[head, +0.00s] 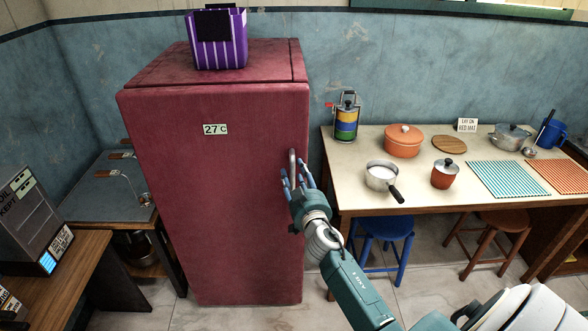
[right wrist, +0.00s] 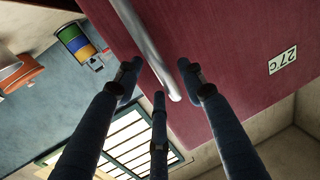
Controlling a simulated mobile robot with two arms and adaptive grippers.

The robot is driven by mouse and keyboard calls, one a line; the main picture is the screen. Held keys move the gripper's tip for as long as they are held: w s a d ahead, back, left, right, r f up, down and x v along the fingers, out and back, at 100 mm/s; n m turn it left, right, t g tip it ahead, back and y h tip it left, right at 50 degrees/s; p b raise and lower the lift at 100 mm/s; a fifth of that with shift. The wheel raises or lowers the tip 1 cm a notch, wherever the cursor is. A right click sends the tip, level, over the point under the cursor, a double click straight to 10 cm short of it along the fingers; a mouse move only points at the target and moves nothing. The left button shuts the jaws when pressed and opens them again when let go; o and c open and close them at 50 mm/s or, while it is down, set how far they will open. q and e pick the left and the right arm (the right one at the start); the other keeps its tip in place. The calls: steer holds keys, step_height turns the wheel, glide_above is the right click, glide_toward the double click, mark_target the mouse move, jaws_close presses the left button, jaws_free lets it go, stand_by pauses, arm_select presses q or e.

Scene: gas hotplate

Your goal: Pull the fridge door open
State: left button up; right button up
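The dark red fridge (head: 225,200) stands upright with its door shut. Its metal bar handle (head: 292,165) is on the door's right side. In the right wrist view the handle (right wrist: 150,50) runs down from the top, its end between my fingers. My right gripper (head: 294,180) is at the lower part of the handle. Its blue fingers are spread apart, one on each side of the bar and a third below in the right wrist view (right wrist: 160,90). I see no finger closed on the bar. My left gripper is not in view.
A table (head: 345,145) with pots and mats stands right of the fridge, with a blue stool (head: 384,228) under it. A wooden desk (head: 70,270) and a low grey-topped table (head: 95,190) are at left. A purple striped bin (head: 218,45) sits on the fridge.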

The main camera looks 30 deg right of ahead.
steer(key=shift+x, duration=1.1)
steer(key=shift+a, duration=0.1)
jaws_close()
